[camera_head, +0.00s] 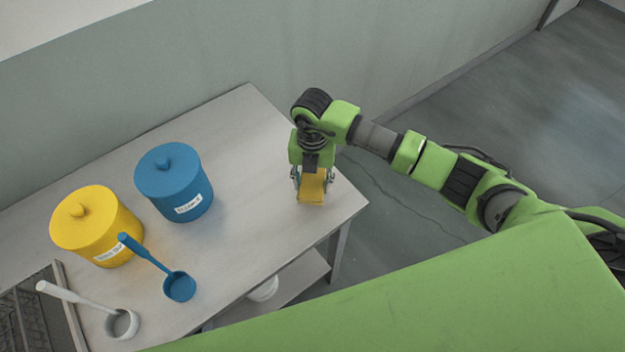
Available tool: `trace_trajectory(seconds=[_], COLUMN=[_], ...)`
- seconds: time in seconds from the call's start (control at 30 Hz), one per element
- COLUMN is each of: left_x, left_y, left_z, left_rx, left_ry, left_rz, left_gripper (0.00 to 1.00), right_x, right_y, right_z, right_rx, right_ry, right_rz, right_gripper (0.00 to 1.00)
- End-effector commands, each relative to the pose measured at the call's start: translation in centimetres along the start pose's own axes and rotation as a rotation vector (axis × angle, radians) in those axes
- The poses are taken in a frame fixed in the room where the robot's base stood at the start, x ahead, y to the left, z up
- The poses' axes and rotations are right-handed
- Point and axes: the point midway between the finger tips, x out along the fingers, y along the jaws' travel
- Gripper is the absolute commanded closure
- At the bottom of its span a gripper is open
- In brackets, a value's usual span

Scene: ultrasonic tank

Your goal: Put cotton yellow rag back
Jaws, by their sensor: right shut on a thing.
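The yellow rag (313,188) is a small folded yellow piece near the right end of the grey table (250,130). My right gripper (311,196) points down over it and is shut on it, with a finger on each side. The top of the rag is partly hidden by the gripper. I cannot tell whether the rag touches the table top. My left gripper is not in view.
A blue lidded pot (174,184) and a yellow lidded pot (96,228) stand left on the table. A blue ladle (179,287), a white ladle (121,324) and a metal rack (35,310) lie in front. The table's middle is clear.

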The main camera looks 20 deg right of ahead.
Motion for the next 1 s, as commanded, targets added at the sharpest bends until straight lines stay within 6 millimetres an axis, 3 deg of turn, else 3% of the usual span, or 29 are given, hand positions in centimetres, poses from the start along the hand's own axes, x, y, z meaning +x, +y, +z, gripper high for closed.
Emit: trace_trajectory(seconds=[0.17,0.2,0.23,0.7,1.0], left_x=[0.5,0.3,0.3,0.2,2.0], left_y=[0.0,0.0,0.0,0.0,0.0], left_z=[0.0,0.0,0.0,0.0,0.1], left_rx=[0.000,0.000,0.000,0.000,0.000], left_ry=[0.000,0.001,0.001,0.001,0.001], left_rz=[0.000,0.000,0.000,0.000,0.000], left_gripper=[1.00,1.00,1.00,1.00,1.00], right_x=[0.5,0.3,0.3,-0.5,-6.5], right_y=[0.0,0.0,0.0,0.0,0.1], right_z=[0.0,0.0,0.0,0.1,0.2], right_rx=[0.000,0.000,0.000,0.000,-0.001], right_ry=[0.000,0.000,0.000,-0.002,-0.005], right_rz=[0.000,0.000,0.000,0.001,0.004], right_gripper=[0.76,0.45,0.39,0.39,0.39])
